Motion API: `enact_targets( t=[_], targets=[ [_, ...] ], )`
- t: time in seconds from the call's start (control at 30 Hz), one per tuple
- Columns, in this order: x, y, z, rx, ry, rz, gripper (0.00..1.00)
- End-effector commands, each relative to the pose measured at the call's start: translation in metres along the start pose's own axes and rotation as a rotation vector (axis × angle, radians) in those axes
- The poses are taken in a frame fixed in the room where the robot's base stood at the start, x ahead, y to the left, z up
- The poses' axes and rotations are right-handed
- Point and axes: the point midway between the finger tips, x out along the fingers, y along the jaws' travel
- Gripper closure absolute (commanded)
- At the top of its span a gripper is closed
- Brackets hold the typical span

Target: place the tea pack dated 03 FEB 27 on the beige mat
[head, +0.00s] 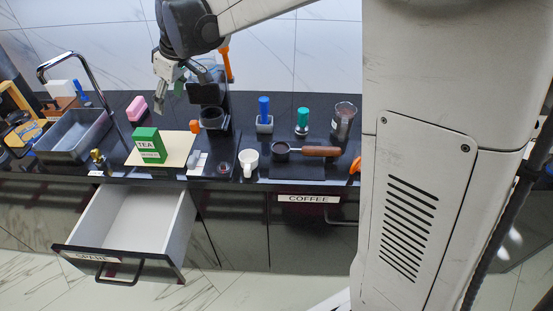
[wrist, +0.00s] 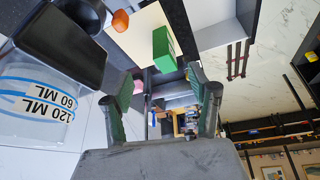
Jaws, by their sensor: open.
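A green tea pack (head: 149,145) stands upright on the beige mat (head: 176,155). Its front has a white TEA label and a smaller printed line, too small to read as a date. The pack (wrist: 163,50) and the mat (wrist: 138,42) also show in the wrist view, beyond my fingers. My gripper (head: 164,98) is raised above and behind the mat, apart from the pack. Its two fingers are spread with nothing between them in the wrist view (wrist: 158,85).
An open, empty-looking drawer (head: 133,220) juts out below the counter. A coffee machine (head: 209,95) stands right of my gripper, with a white cup (head: 248,162) and a portafilter (head: 310,151) farther right. A sink (head: 75,134) and a pink block (head: 137,107) are on the left.

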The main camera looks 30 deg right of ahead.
Motion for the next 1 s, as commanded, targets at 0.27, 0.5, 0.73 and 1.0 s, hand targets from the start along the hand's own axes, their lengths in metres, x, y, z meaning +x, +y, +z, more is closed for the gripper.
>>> enact_targets(
  t=[0.27,0.5,0.73,1.0],
  targets=[
    [-0.068,-0.022,0.072,0.175,0.027,0.095,0.44],
    [-0.107,-0.046,0.138,0.325,0.059,0.174,0.44],
    [-0.127,-0.072,0.204,0.463,0.1,0.245,0.44],
    [-0.13,-0.101,0.276,0.611,0.155,0.321,0.44]
  ],
)
